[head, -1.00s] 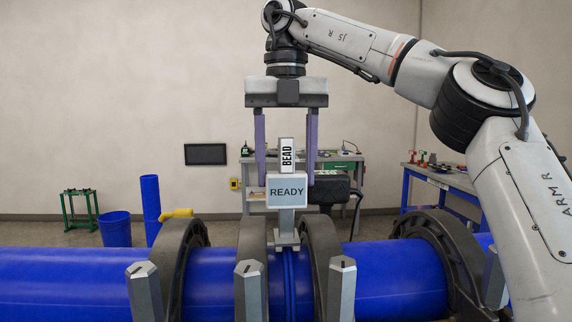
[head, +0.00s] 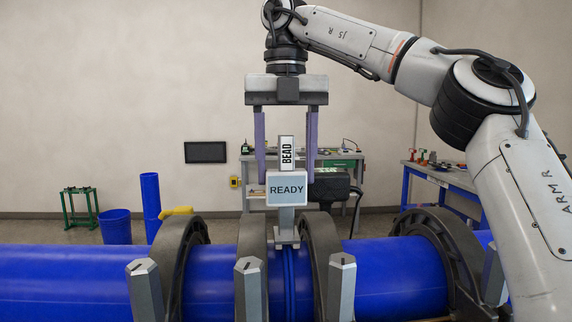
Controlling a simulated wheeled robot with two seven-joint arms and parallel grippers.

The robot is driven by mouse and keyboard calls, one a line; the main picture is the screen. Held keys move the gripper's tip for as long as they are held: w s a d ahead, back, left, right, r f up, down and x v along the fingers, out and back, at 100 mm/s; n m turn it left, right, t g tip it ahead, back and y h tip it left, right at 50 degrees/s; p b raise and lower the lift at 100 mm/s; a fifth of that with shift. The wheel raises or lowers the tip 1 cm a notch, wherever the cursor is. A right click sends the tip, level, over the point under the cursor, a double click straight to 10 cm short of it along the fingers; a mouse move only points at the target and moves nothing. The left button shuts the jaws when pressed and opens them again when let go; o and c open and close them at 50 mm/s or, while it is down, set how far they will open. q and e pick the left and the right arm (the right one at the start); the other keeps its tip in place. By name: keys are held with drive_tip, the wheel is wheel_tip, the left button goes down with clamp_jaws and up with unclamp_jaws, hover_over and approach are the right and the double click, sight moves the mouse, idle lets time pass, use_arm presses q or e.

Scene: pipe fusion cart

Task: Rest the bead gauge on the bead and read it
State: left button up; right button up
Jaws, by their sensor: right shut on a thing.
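The bead gauge has a grey display box (head: 287,189) reading READY, with an upright plate marked BEAD above it. A stem runs down from the box to a small foot (head: 286,242) at the top of the blue pipe's raised bead (head: 289,280). The foot appears to meet the bead, but the exact contact is too small to tell. My right gripper (head: 286,178) points straight down from above, its two purple fingers on either side of the display box, shut on the gauge. The gauge stands upright. My left gripper is out of view.
Dark clamp rings (head: 320,255) surround the blue pipe (head: 395,268) on both sides of the bead. Grey posts (head: 342,285) stand in front of the pipe.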

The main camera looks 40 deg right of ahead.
drive_tip(key=shift+f+b, duration=0.45)
drive_tip(key=shift+f, duration=0.15)
idle(0.4)
drive_tip(key=shift+f, duration=0.15)
idle(1.6)
drive_tip(key=shift+s, duration=0.1)
idle(1.2)
